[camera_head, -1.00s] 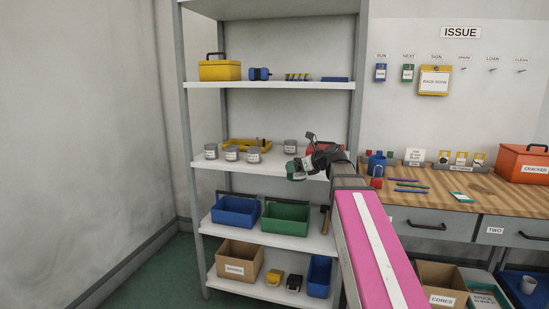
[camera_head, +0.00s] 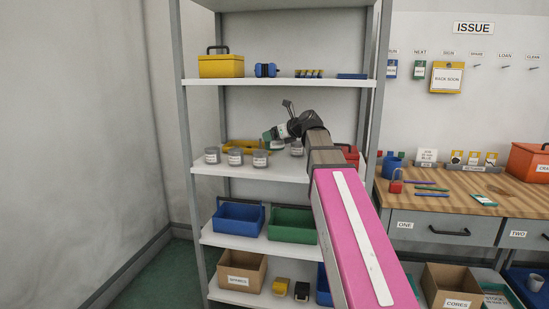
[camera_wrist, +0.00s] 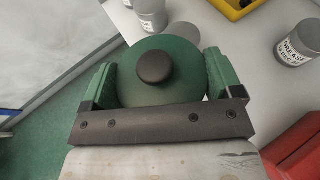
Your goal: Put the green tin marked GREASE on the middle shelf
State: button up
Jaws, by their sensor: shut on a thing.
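A green round tin with a dark knob on its lid (camera_wrist: 160,94) is between the fingers of my gripper (camera_wrist: 160,78) in the wrist view. My gripper is shut on it. In the head view my gripper (camera_head: 277,133) holds the green tin (camera_head: 269,135) above the middle shelf (camera_head: 290,173), near the grey tins. The held tin's label cannot be read. In the wrist view a grey tin (camera_wrist: 297,46) on the shelf has a label that begins with GREASE. I cannot tell whether the held tin touches the shelf.
Several grey tins (camera_head: 236,157) stand on the middle shelf at left and centre. A yellow tray (camera_head: 238,144) lies behind them, and a red box (camera_wrist: 300,148) is at the right. The top shelf (camera_head: 290,82) is above. The shelf's front left has bare room.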

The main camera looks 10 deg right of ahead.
jog(key=shift+w+d+f, duration=0.9)
jog(key=shift+w+f, duration=0.8)
jog(key=shift+f, duration=0.1)
jog(key=shift+w+d+f, duration=0.9)
jog(key=shift+w+f, duration=0.85)
jog(key=shift+f, duration=0.1)
jog(key=shift+w+d+f, duration=0.9)
jog(key=shift+w+f, duration=0.8)
jog(key=shift+f, duration=0.1)
jog(key=o, duration=0.8)
jog(key=shift+f, duration=0.1)
jog(key=shift+o, duration=0.2)
jog(key=v, duration=1.2)
